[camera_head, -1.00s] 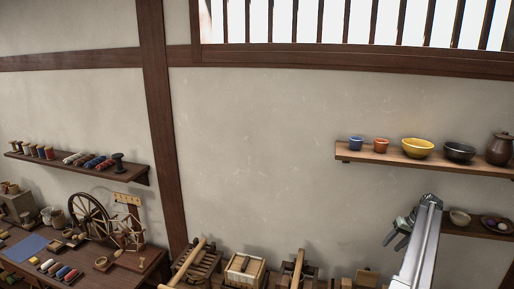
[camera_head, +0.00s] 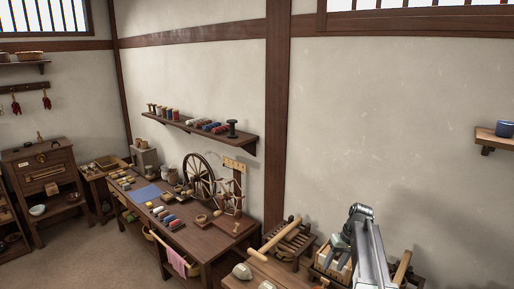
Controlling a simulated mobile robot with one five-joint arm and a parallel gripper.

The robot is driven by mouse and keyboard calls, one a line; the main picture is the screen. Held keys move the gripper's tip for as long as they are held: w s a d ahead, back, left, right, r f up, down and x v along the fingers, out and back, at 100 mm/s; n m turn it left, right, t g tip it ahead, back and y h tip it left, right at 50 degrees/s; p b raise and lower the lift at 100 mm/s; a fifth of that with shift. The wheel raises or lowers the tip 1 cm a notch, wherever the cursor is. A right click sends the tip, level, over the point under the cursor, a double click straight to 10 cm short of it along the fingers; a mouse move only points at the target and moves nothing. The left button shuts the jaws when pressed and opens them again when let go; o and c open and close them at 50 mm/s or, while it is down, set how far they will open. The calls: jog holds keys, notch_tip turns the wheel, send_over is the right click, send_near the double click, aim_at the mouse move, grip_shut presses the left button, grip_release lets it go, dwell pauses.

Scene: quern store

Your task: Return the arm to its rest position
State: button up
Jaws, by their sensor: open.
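My arm (camera_head: 369,258) rises from the lower right of the picture, in front of the wooden tools by the wall. My gripper (camera_head: 341,240) shows small and dark at the left of the arm's upper end, pointing down. It is open and I see nothing held in it. Part of it blends with the things behind it.
A workbench (camera_head: 213,243) with a spinning wheel (camera_head: 199,178), a blue cloth (camera_head: 146,193) and coloured spools stands left of centre. A shelf (camera_head: 243,144) of spools hangs above it. A wooden chest (camera_head: 46,190) stands far left. Floor (camera_head: 110,262) is clear at lower left.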

jog(key=s+a+f+n+h+b, duration=0.1)
jog(key=s+a+f+b, duration=0.15)
jog(key=a, duration=0.45)
jog(key=s+a+f+n+b, duration=0.1)
jog(key=s+a+f, duration=0.25)
jog(key=a, duration=0.45)
jog(key=s+a+m+h+b, duration=0.1)
jog(key=s+a+m+h, duration=0.1)
jog(key=s, duration=0.9)
jog(key=shift+a+f+m, duration=0.3)
jog(key=shift+a+f, duration=0.15)
jog(key=shift+a, duration=0.15)
